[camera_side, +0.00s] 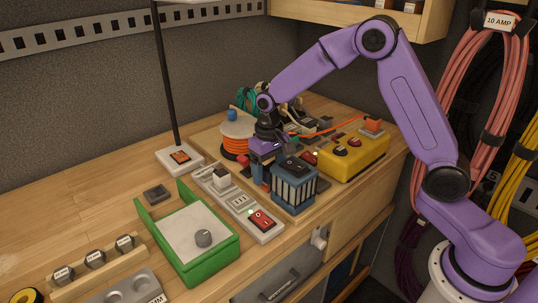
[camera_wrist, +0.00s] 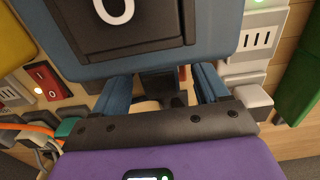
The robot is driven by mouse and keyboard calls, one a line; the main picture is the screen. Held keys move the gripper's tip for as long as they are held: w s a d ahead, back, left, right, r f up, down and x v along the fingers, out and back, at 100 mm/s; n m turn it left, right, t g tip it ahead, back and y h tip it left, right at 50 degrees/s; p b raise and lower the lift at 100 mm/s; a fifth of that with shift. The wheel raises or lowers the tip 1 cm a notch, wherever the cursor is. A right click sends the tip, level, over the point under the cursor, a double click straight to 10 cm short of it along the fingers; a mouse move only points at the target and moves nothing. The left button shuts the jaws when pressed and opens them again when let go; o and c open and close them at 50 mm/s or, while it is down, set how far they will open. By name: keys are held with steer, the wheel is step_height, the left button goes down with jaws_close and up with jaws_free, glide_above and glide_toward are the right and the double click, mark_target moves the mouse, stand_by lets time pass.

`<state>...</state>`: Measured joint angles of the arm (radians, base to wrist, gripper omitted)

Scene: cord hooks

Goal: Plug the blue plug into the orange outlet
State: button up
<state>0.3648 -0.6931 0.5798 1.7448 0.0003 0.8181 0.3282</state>
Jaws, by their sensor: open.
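My gripper (camera_side: 258,180) points down on the far left side of a blue box with pale vents (camera_side: 294,190). In the wrist view its two blue fingers (camera_wrist: 162,88) are spread apart, close beside the blue box (camera_wrist: 225,65). A dark part shows between them; I cannot tell what it is, and no plug is clearly held.
A white power strip (camera_side: 237,201) with a red switch lies in front of the blue box. A green tray (camera_side: 160,235) holds a grey knob. A yellow box (camera_side: 355,158) and the orange cord reel (camera_side: 236,146) stand close by.

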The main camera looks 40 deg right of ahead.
step_height(320, 180, up, 17)
stand_by(0.5)
steer(key=shift+r, duration=0.1)
steer(key=s+a+f+n, duration=0.1)
steer(key=s+a+n, duration=0.15)
steer(key=s, duration=0.55)
steer(key=s+a+f+n, duration=0.1)
steer(key=s+f+n, duration=0.15)
steer(key=s, duration=0.55)
steer(key=s+d+f+n, duration=0.2)
steer(key=s+d+n, duration=0.1)
steer(key=s, duration=0.6)
steer(key=s+d+f+n, duration=0.3)
steer(key=s+n, duration=0.1)
steer(key=s, duration=0.4)
steer(key=shift+s+n, duration=0.3)
steer(key=shift+s, duration=0.05)
